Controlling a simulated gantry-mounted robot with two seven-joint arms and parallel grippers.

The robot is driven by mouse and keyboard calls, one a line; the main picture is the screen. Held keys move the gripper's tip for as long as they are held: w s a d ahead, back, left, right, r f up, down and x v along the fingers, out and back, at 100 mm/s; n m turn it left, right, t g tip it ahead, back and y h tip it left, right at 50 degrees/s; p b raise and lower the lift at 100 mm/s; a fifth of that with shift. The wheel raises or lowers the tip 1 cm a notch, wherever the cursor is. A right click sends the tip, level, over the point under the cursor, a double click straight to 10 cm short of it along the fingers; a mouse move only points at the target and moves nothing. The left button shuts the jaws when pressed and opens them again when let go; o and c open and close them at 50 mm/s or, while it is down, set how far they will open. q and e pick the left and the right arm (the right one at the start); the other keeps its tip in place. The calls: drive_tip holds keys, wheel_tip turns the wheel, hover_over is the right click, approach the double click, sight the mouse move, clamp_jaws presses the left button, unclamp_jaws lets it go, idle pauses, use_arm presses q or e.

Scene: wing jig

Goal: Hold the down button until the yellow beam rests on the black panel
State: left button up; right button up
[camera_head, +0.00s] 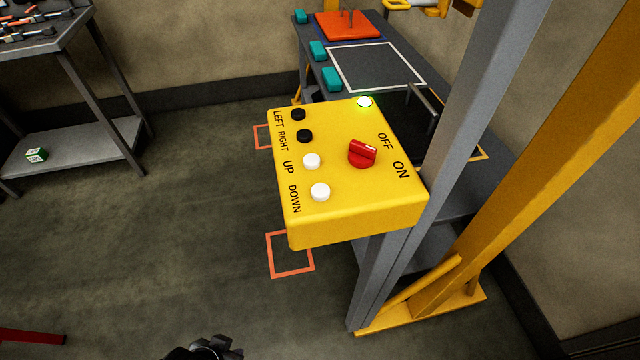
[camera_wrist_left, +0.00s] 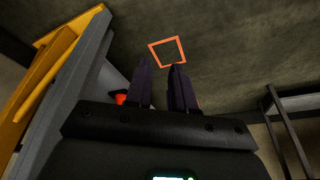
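The yellow control box (camera_head: 345,215) is in the middle of the head view. Its white DOWN button (camera_head: 320,192) is nearest, with the white UP button (camera_head: 312,161) beyond it. No gripper touches either button. A yellow part, perhaps the beam (camera_head: 420,7), is cut off at the top edge. A dark panel (camera_head: 375,68) with a white outline lies on the far bench; I cannot tell whether it is the black panel. My left gripper (camera_wrist_left: 162,68) has its fingers apart and nothing between them in the left wrist view. My right gripper is not identifiable.
A grey post (camera_head: 445,130) stands right of the box. A tool table (camera_head: 75,160) is at left. Open floor lies between.

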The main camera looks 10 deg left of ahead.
use_arm(q)
clamp_jaws()
idle(1.4)
